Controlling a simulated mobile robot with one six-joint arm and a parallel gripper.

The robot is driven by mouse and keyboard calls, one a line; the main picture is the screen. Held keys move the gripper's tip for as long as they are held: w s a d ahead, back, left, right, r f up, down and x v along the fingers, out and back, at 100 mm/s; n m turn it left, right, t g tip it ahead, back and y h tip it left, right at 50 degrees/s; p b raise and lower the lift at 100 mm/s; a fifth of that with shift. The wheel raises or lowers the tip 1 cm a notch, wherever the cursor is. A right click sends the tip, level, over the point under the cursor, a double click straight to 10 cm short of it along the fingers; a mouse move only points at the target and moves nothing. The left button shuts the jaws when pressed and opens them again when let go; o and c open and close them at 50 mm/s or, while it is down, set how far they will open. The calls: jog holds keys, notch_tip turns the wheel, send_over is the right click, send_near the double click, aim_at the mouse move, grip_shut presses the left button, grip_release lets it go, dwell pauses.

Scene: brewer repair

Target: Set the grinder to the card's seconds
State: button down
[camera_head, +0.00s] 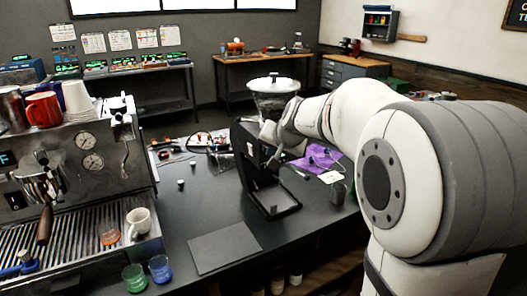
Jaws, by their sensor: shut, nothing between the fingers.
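The grinder is a dark upright machine with a clear hopper (273,88) on top and a black base (272,203) on the counter. A light panel shows on its left side, but no display or seconds reading is legible. My arm reaches in from the right, and my gripper (274,160) is shut and empty close to the grinder's front. I cannot tell whether it touches the grinder.
An espresso machine (85,160) with cups on top stands at the left. A white cup (139,221) sits on its tray. Green (134,278) and blue (160,268) glasses stand before it. A dark mat (222,247) lies on the counter. A purple cloth (318,160) lies behind the card.

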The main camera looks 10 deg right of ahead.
jog(key=shift+s+d, duration=0.1)
jog(key=shift+s, duration=0.2)
jog(key=s+b, duration=0.1)
jog(key=s+d+b, duration=0.1)
jog(key=s, duration=0.1)
jog(key=s+b, duration=0.1)
jog(key=shift+s+d, duration=0.3)
jog(key=shift+s, duration=0.1)
dwell(2.4)
jog(key=s+f+n+g, duration=0.1)
jog(key=s+f, duration=0.3)
jog(key=s, duration=0.4)
jog(key=s+a+f+n+g+h, duration=0.1)
jog(key=s+f+n+g, duration=0.1)
jog(key=s, duration=0.7)
jog(key=s+f+n+g, duration=0.2)
jog(key=s+f, duration=0.5)
jog(key=s, duration=0.2)
jog(key=shift+s+a+g+h, duration=0.15)
jog(key=shift+s+g+h, duration=0.05)
jog(key=shift+g+h, duration=0.2)
